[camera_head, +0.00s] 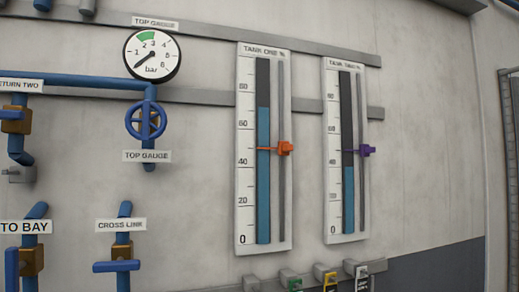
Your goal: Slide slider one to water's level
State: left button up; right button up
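The tank one gauge (246,170) is a tall white panel on the wall with a 0 to 80 scale. Its blue water column (263,190) tops out a little below midway between 60 and 80. The orange slider (285,148) sits on a grey rail (281,200) right of the column. Its thin pointer crosses the column between 40 and 60, clearly below the water's top. The tank two gauge (333,185) stands to the right, with a purple slider (366,150) slightly above its water top (348,170). Neither of my grippers is in view.
A round pressure gauge (151,54) hangs at upper left above a blue handwheel (146,120). Blue pipes and valves (117,266) fill the left side. Several small tagged fittings (327,276) stick out below the tank gauges. The wall right of tank two is bare.

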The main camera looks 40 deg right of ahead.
aim_at(284, 148)
jog(key=z, duration=1.25)
